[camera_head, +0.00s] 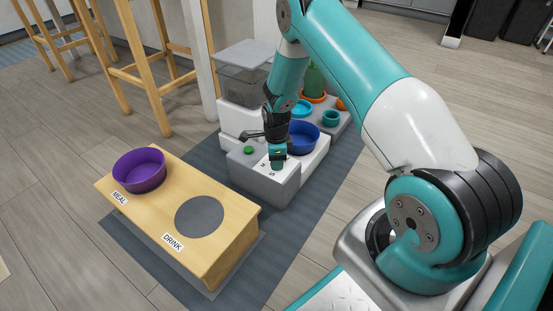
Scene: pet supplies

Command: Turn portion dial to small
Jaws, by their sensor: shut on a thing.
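The feeder (245,118) is a white and grey machine with a clear-walled hopper on top. Its low grey front block (283,192) has a green button (248,150) and a white label strip with dark letters; S and what looks like M show. My gripper (277,151) points down over this block, shut on the portion dial at the strip's upper end. The gripper hides most of the dial, so its pointing direction cannot be told. A blue bowl (303,135) sits at the feeder, just right of my gripper.
A wooden stand (225,247) marked MEAL and DRINK is at the front left; a purple bowl (139,170) sits in its MEAL place and DRINK is empty. Wooden stools (155,80) stand back left.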

